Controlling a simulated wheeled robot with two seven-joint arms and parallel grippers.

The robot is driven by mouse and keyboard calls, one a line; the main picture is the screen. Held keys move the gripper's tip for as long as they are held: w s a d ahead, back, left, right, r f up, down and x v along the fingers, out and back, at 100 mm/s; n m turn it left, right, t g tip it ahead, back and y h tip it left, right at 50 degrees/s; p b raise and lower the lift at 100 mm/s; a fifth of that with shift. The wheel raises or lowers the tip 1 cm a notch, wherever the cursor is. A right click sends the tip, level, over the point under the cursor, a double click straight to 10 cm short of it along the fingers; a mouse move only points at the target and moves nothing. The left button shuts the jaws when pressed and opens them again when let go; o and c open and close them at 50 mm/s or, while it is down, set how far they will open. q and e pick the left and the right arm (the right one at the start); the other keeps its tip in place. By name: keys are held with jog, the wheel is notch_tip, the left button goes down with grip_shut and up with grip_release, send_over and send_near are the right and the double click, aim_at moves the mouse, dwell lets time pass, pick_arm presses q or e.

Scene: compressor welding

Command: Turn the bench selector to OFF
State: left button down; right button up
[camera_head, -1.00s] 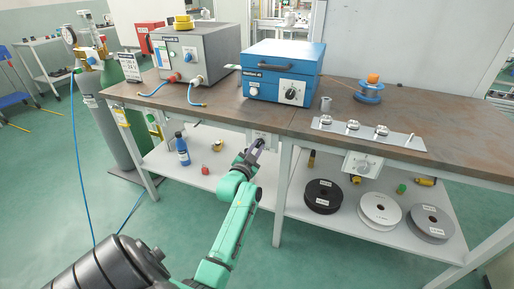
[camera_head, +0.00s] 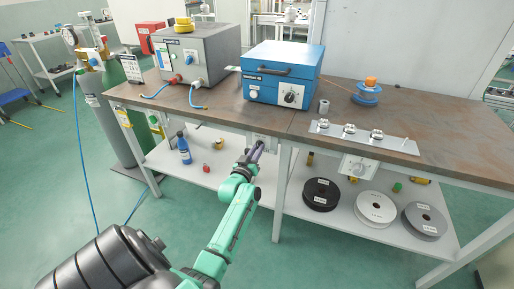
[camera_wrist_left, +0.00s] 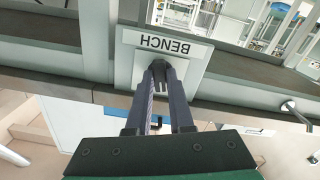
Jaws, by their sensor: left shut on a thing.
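The bench selector is a pale plate (camera_head: 271,142) on the front edge of the bench, left of a table leg. In the left wrist view its label (camera_wrist_left: 166,43) reads BENCH, upside down, on the grey plate (camera_wrist_left: 193,73). My left gripper (camera_head: 257,149) is at the plate. In the left wrist view its two dark fingers (camera_wrist_left: 160,76) are close together, shut on the selector knob in front of the plate. The fingertips hide the knob, so its setting cannot be read. My right gripper is not in view.
A blue case (camera_head: 280,75) and a grey machine (camera_head: 196,55) stand on the bench top (camera_head: 225,112). Another plate with a knob (camera_head: 358,167) hangs under the bench to the right. The lower shelf holds a blue bottle (camera_head: 184,150) and spools, including a black one (camera_head: 321,194).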

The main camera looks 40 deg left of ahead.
pick_arm(q)
jog(key=shift+f+n+p, duration=0.1)
jog(key=shift+n+p, duration=0.2)
jog(key=shift+n, duration=0.9)
jog(key=c, duration=0.8)
grip_release()
jog(key=v, duration=1.4)
jog(key=shift+s+d+p, duration=0.2)
jog(key=shift+s+p, duration=0.05)
jog(key=shift+p, duration=0.15)
